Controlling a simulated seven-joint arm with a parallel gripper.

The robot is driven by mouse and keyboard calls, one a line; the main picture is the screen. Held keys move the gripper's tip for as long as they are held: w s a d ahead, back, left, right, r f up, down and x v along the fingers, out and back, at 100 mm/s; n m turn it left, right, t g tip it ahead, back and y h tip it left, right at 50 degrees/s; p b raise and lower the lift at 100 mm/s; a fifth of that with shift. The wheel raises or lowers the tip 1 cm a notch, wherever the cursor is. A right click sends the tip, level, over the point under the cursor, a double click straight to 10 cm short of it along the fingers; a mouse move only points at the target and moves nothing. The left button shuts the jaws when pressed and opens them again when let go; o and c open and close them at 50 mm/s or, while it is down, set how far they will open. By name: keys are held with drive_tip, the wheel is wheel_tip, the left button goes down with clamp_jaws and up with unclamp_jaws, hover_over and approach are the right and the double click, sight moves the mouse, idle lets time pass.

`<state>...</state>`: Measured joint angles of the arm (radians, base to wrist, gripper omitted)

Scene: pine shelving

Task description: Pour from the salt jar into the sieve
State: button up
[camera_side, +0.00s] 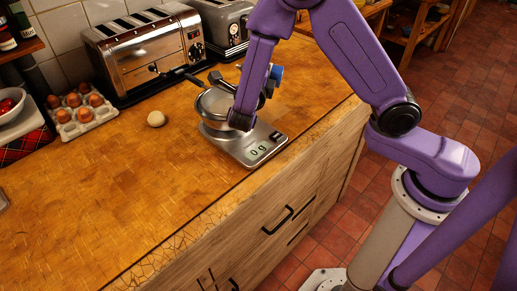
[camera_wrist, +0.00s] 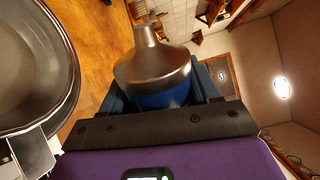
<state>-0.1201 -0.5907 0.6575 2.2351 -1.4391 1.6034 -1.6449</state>
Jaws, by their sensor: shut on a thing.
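The salt jar (camera_wrist: 152,65) has a bright metal shoulder and narrow neck above a blue body. My gripper (camera_wrist: 160,97) is shut on its body, a blue finger at either side. In the side view, my gripper (camera_side: 264,84) is partly hidden by my purple arm, and the jar's grey neck (camera_side: 220,80) points left, tipped well over. The sieve (camera_side: 208,106) is a round metal bowl below and beside the jar; its rim also fills the left of the wrist view (camera_wrist: 70,82). I cannot see any salt falling.
The sieve stands over a kitchen scale (camera_side: 236,150) reading 0 g. A chrome toaster (camera_side: 145,55) is close behind, with another (camera_side: 222,25) to its right. An egg (camera_side: 156,118), an egg carton (camera_side: 85,119) and a bowl (camera_side: 9,106) are left.

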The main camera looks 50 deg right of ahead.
drive_tip(key=shift+r+n, duration=0.35)
drive_tip(key=shift+n, duration=0.25)
idle(3.1)
drive_tip(key=shift+f+m, duration=0.55)
drive_tip(key=shift+m, duration=0.7)
drive_tip(key=shift+f+m, duration=0.55)
drive_tip(key=shift+m, duration=0.7)
drive_tip(key=m, duration=0.2)
drive_tip(key=s+d+r+m, duration=0.1)
drive_tip(key=s+m, duration=0.1)
drive_tip(key=m, duration=0.1)
drive_tip(key=shift+d+r+m, duration=0.15)
drive_tip(key=shift+r+m, duration=0.05)
drive_tip(key=shift+m, duration=0.1)
drive_tip(key=m, duration=0.2)
drive_tip(key=s+d+r+m, duration=0.1)
drive_tip(key=m, duration=0.1)
drive_tip(key=s+m, duration=0.1)
drive_tip(key=m, duration=0.1)
drive_tip(key=shift+d+r+m, duration=0.2)
drive_tip(key=shift+r+m, duration=0.1)
